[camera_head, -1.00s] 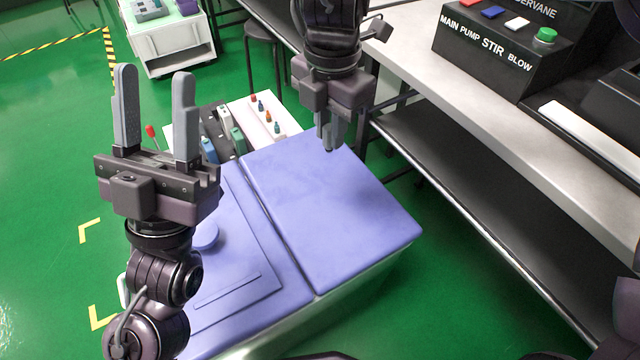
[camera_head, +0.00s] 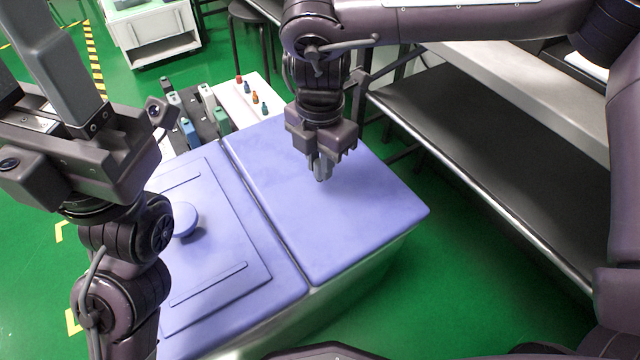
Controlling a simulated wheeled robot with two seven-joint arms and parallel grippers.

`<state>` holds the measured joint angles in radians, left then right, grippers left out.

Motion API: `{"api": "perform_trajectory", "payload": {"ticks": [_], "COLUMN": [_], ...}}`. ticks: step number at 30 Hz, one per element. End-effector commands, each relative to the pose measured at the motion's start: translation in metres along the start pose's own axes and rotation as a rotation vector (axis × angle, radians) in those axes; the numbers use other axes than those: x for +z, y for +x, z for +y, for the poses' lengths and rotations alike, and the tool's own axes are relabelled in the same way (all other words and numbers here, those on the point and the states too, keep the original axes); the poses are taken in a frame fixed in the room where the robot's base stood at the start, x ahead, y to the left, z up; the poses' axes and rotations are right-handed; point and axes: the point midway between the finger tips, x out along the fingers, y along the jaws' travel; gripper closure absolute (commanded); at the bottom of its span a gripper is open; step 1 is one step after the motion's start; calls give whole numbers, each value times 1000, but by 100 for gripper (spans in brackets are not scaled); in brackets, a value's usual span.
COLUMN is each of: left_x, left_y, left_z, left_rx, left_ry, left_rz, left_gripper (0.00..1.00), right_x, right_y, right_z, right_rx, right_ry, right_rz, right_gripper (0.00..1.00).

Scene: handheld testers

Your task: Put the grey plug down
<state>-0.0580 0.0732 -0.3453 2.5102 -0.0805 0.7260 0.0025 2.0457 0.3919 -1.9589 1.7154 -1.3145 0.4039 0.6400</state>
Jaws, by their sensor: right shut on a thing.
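My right gripper (camera_head: 322,168) points down over the right half of the lilac cart top (camera_head: 375,215). It is shut on a small grey thing, which I take as the grey plug; the plug hardly stands out from the grey fingers. I cannot tell whether it touches the cart top. My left gripper (camera_head: 30,70) is at the upper left, its fingers apart and nothing seen between them; the fingertips are partly cut off by the frame edge.
Behind the grippers, several handheld testers (camera_head: 190,132) stand in a dark rack. Beside it, a white board (camera_head: 233,104) holds small coloured pegs. A lilac round knob (camera_head: 184,219) rises from the left panel. A bench with a dark lower shelf (camera_head: 480,150) stands at right.

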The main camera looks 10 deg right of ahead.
Motion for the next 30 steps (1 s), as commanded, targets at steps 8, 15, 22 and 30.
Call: {"api": "perform_trajectory", "payload": {"ticks": [8,15,22,30], "left_x": [-4,-6,-6,-6], "left_y": [4,11,10,11], "left_z": [5,7,7,7], "left_rx": [21,30,30,30], "left_ry": [3,4,4,3], "left_rz": [38,50,50,50], "left_gripper": [55,55,55,55], "right_x": [0,0,0,0], "right_y": [34,44,46,46], "right_z": [0,0,0,0], "right_rx": [-2,1,0,1], "right_ry": [0,1,0,0], "right_rz": [1,1,1,1], "right_gripper": [100,100,100,60]}}
